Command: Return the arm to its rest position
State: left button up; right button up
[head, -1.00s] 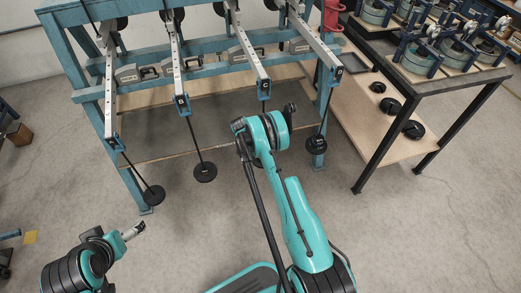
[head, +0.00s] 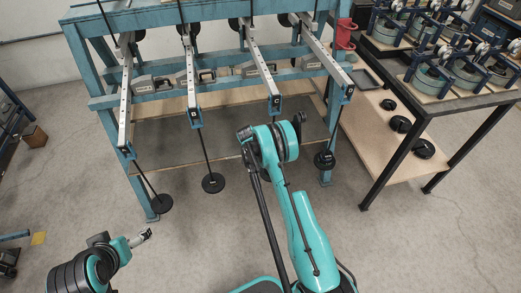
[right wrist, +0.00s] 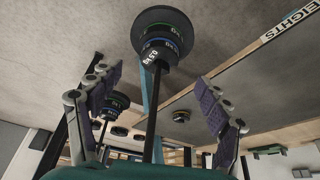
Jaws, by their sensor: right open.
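In the head view my right arm (head: 300,215) reaches up in front of the blue lever frame (head: 215,10). Its gripper is hidden there. In the right wrist view my right gripper (right wrist: 160,105) is open, with its two purple-padded fingers apart. A dark rod (right wrist: 156,105) with stacked round weights (right wrist: 163,40) shows between the fingers in the picture; I see no finger touching it. My left gripper (head: 141,238) is low at the left in the head view, away from the frame; its fingers are too small to read.
Several grey levers (head: 262,65) project from the frame, with rods and black discs (head: 213,183) hanging from them. Floor (head: 190,255) is clear between my arms.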

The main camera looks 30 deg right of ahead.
jog(key=s+a+r+n+t+y, duration=0.1)
jog(key=s+a+r+n, duration=0.15)
jog(key=r, duration=0.65)
jog(key=s+a+r+n+t, duration=0.15)
jog(key=a+r, duration=0.25)
jog(key=r, duration=0.6)
jog(key=s+a+r+n+y, duration=0.1)
jog(key=s+a+r+n, duration=0.2)
jog(key=r, duration=0.6)
jog(key=s+a+r+n+t+y, duration=0.15)
jog(key=s+a+r+n, duration=0.3)
jog(key=s+r, duration=0.45)
jog(key=s+a+n+t, duration=0.1)
jog(key=s+a+n, duration=0.1)
jog(key=s, duration=0.5)
jog(key=s+a+f+n+t+y, duration=0.1)
jog(key=s+a+n, duration=0.1)
jog(key=s, duration=0.5)
jog(key=shift+s+a+f+n, duration=0.2)
jog(key=shift+a+n, duration=0.15)
jog(key=shift+a, duration=0.3)
